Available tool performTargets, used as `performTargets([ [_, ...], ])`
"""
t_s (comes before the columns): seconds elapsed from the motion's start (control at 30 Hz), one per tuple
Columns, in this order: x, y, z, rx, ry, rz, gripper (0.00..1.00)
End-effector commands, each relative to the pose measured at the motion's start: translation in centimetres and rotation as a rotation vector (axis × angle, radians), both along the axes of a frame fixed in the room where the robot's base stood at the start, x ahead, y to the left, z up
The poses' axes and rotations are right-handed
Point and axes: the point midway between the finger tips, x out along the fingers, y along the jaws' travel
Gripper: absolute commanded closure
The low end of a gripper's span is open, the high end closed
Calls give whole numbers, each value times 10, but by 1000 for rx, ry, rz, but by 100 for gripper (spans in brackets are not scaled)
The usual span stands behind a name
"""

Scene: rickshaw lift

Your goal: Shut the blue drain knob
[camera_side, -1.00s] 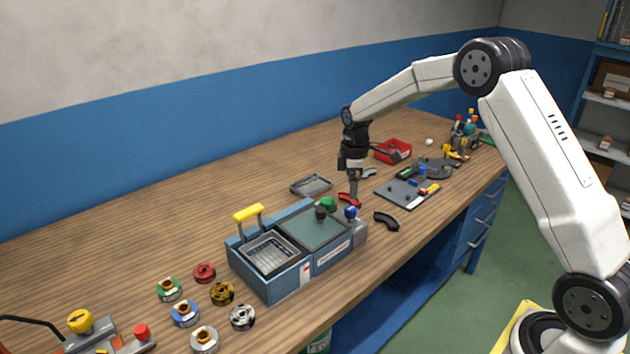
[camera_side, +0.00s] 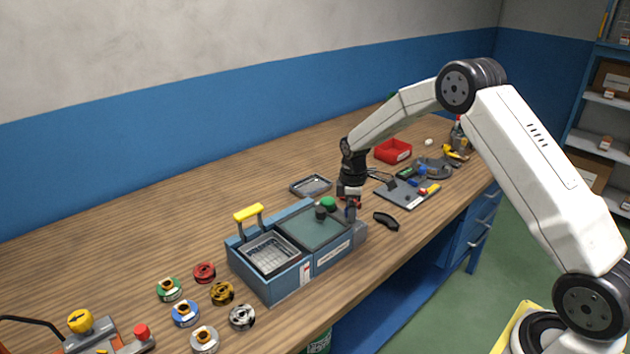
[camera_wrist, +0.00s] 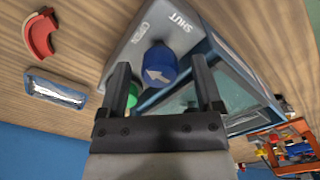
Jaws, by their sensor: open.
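The blue drain knob (camera_wrist: 160,66) sits on the grey end block (camera_wrist: 140,35) of the blue-framed washing unit. A white arrow is on its top, and the words "SHUT" and "OPEN" are printed on the block near it. In the wrist view my gripper (camera_wrist: 160,85) is open, with one finger to either side of the knob; I cannot tell whether they touch it. In the side view my gripper (camera_side: 351,212) points down at the right end of the unit (camera_side: 333,258) and mostly hides the knob.
A green knob (camera_side: 328,203) and a dark knob (camera_side: 320,213) stand close by on the unit. A black curved piece (camera_side: 386,221) lies to the right, a grey tray (camera_side: 311,186) behind. Several coloured rings lie at the left.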

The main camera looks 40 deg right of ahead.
Motion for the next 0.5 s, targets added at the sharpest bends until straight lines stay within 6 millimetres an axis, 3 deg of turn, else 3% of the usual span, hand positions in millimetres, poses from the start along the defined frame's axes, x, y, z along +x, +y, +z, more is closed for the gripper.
performTargets([
  [0.07,0,0,0,0,0,0,16],
  [0.33,0,0,0,0,0,0,99],
  [0.5,0,0,1,0,0,-2,100],
])
